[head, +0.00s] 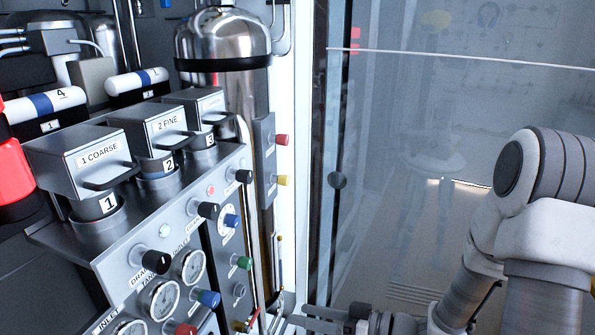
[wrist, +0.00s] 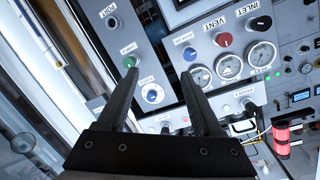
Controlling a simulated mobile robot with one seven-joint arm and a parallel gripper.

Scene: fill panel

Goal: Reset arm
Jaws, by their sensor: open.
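My gripper (wrist: 163,95) is open in the wrist view, with two dark fingers apart and nothing between them. It faces the grey control panel (wrist: 185,25), which appears rotated there. In the head view, part of my gripper shows at the bottom edge, right of the panel, and its fingertips are not clear. My white and grey arm (head: 545,230) reaches in from the right. Whether the fingers touch the panel cannot be told.
The panel carries gauges (head: 163,300), black knobs (head: 156,262) and labelled boxes, "1 COARSE" (head: 100,155) and "2 FINE" (head: 170,126). A steel tank (head: 222,40) stands behind. A red cylinder (wrist: 281,138) shows in the wrist view. A glass pane (head: 420,120) lies behind my arm.

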